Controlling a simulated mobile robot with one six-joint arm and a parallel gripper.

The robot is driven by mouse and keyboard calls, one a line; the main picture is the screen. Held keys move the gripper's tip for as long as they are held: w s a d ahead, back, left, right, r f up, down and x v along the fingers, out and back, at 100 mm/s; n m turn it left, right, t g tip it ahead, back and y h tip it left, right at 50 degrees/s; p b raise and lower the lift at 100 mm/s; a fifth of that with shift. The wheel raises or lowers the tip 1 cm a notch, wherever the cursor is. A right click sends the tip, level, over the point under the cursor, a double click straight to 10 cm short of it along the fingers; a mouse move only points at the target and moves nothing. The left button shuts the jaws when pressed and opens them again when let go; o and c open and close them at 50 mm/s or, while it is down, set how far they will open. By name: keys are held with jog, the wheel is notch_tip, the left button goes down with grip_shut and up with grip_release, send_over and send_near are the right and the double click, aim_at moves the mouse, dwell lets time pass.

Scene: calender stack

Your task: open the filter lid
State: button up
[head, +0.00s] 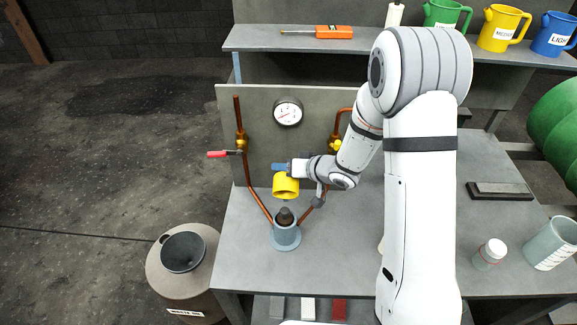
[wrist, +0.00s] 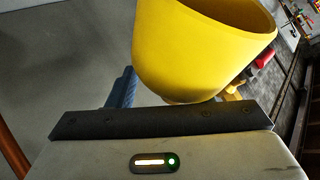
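The yellow filter lid (head: 286,187) hangs in the air above the filter housing (head: 286,238), clear of it. The dark filter element (head: 286,214) stands up out of the uncovered grey-blue housing. My gripper (head: 280,169), with blue fingers, is at the lid's upper part and appears shut on it. In the wrist view the lid (wrist: 195,55) is large and close, its open rim showing at the upper right. One blue finger (wrist: 122,92) shows beside it; the contact itself is mostly hidden.
Copper pipes, a red-handled valve (head: 222,154) and a pressure gauge (head: 287,112) are on the panel behind. A grey drum with a dark funnel (head: 183,252) stands left of the bench. The bench (head: 245,275) is bare around the housing.

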dwell(0.3)
jog(key=shift+s+d, duration=0.1)
jog(key=b+v, duration=0.1)
jog(key=v, duration=0.6)
jog(key=shift+d+r, duration=0.15)
jog(key=shift+r, duration=0.05)
